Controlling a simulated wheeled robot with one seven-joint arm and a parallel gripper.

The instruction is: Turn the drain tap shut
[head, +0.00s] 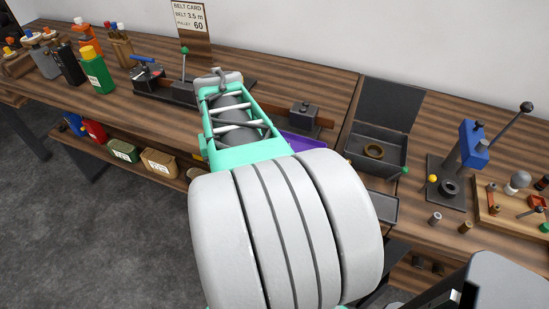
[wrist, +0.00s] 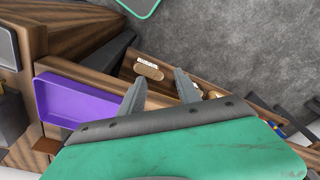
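I cannot clearly make out the drain tap in either view. In the wrist view a small brass-coloured part (wrist: 213,94) shows just right of the right finger, at the wooden shelf edge; I cannot tell whether it belongs to the tap. My gripper (wrist: 160,84) has its two grey fingers spread apart with nothing between them. It points down past the bench's front edge, above the lower shelf. A tan box with a white label (wrist: 148,69) shows beyond the fingertips. In the head view my own arm hides the gripper and the bench part behind it.
A purple tray (wrist: 75,98) lies left of the fingers; it shows partly in the head view (head: 303,144). An open dark box with a brass ring (head: 374,151) and a blue press (head: 471,145) stand right. Bottles, including a green one (head: 96,72), stand left. The grey floor (head: 100,230) is clear.

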